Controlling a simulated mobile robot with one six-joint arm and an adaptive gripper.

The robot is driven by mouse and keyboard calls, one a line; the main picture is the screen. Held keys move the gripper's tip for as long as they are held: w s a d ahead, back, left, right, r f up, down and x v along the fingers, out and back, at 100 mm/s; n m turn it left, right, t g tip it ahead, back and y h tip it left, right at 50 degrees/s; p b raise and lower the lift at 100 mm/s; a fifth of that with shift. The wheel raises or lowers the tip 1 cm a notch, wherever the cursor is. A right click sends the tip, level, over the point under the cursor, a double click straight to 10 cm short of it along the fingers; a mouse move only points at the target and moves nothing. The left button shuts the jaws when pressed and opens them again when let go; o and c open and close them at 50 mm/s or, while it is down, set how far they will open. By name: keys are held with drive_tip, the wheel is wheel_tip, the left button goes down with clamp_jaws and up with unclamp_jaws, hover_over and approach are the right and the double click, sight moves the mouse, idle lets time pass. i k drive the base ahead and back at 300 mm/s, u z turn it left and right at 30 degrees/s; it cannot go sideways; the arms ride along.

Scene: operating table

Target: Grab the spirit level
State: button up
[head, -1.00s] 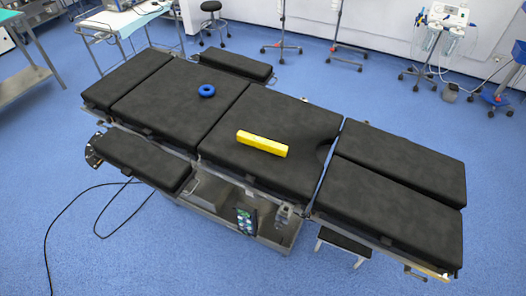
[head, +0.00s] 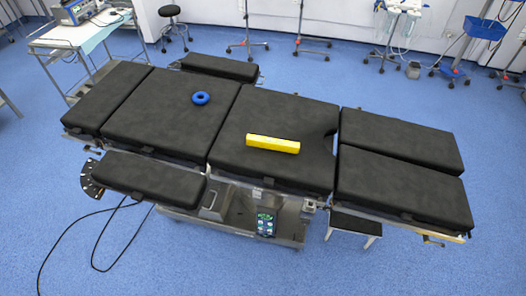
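The spirit level is a yellow bar (head: 273,144) lying flat on the black middle cushion of the operating table (head: 270,171), in the head view. It lies nearly level across the picture, with nothing touching it from above. A blue ring (head: 201,98) lies on the cushion to its left. My gripper is not in view.
A side cushion (head: 150,177) sticks out at the table's front left. Black cables (head: 62,236) lie on the floor there. A small step stool (head: 355,226) stands under the right part. A trolley (head: 78,42) and stool (head: 173,25) stand behind. The front floor is mostly clear.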

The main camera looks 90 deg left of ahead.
sight(258, 140)
drive_tip(key=k, duration=2.15)
drive_tip(key=u, duration=2.2)
drive_tip(key=i, duration=0.4)
drive_tip(key=z, duration=0.35)
